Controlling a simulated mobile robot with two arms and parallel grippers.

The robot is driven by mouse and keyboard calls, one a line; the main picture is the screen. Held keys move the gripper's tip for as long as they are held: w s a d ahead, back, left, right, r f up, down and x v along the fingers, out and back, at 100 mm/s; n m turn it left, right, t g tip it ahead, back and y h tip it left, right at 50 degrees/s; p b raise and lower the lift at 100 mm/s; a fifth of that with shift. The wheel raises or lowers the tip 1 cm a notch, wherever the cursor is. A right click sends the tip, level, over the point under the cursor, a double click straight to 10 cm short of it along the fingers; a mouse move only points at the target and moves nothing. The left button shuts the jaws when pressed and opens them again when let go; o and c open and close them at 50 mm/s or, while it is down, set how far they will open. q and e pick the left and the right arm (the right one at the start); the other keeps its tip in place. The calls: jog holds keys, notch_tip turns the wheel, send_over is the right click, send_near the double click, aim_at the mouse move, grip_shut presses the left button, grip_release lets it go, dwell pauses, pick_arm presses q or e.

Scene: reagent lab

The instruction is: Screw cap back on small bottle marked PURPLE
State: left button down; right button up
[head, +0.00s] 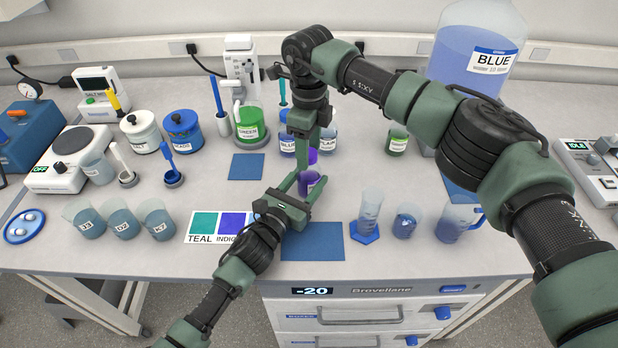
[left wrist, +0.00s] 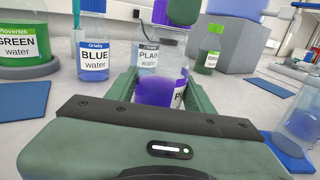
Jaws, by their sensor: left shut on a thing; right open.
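The small bottle with purple liquid (head: 308,184) stands upright between the fingers of my left gripper (head: 302,188), which is shut on it. In the left wrist view the bottle (left wrist: 160,92) shows part of a white label starting with P, and a clear upper part above the liquid. A purple cap (head: 312,156) is above the bottle, at the tips of my right gripper (head: 310,146), which points down from above and is open. In the left wrist view a green finger (left wrist: 184,10) partly hides the purple; I cannot tell whether the cap is seated.
Behind stand the BLUE water (left wrist: 92,60), PLAIN water (left wrist: 146,57) and GREEN water (left wrist: 22,45) bottles. A blue mat (head: 312,242) lies in front, beside the TEAL/INDIGO colour card (head: 203,222). My right arm spans the right side.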

jog(key=shift+f, duration=0.1)
grip_shut()
jog(key=shift+o, duration=0.8)
grip_release()
notch_tip(320, 180, up, 12)
